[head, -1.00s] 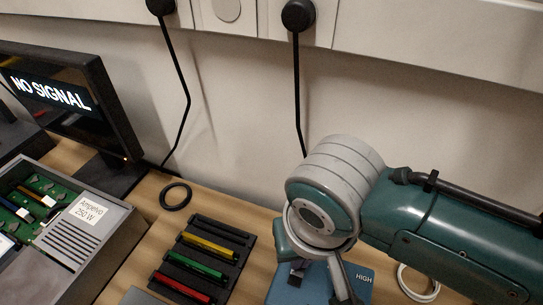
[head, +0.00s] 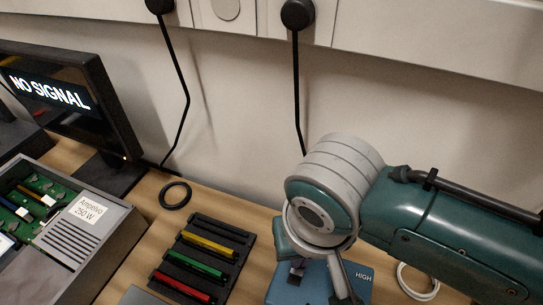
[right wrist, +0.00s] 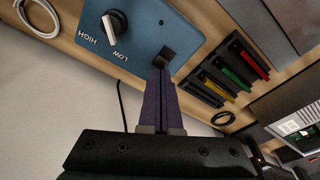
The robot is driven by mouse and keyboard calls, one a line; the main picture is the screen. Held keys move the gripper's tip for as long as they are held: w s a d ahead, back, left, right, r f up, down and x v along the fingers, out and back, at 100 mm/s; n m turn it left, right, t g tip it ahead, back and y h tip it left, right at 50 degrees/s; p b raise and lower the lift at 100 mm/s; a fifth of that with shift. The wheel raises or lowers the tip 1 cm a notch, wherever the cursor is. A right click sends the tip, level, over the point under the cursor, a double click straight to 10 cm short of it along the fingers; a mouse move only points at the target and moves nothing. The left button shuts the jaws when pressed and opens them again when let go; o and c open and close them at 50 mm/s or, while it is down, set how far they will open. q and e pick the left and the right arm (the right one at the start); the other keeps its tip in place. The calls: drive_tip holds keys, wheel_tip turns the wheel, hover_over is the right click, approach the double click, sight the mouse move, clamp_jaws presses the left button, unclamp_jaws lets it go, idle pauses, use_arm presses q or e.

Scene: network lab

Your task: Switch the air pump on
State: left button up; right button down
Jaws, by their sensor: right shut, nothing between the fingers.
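The air pump is a blue box (head: 360,285) at the bottom of the head view, partly hidden by my right arm. In the right wrist view, the blue box (right wrist: 135,30) has a white-and-black knob (right wrist: 114,24) between the words HIGH and LOW. A small black switch (right wrist: 165,57) sits near its edge. My right gripper (right wrist: 160,72) is shut and empty, its purple fingers pointing at the switch. The tips are at or very close to the switch; I cannot tell whether they touch. The switch's position is unclear. My left gripper is not in view.
A black rack (head: 213,232) with yellow, green and red sticks lies left of the pump. A black ring (head: 175,195), an open grey case (head: 75,235) and a "NO SIGNAL" monitor (head: 70,100) stand further left. A white ring (head: 418,292) lies right of the pump.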

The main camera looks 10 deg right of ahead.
drive_tip(key=shift+f, duration=0.1)
idle(0.6)
drive_tip(key=shift+f+b, duration=0.7)
drive_tip(key=shift+f, duration=0.15)
wheel_tip(320, 180, up, 7)
drive_tip(key=p, duration=0.8)
idle(0.3)
idle(0.4)
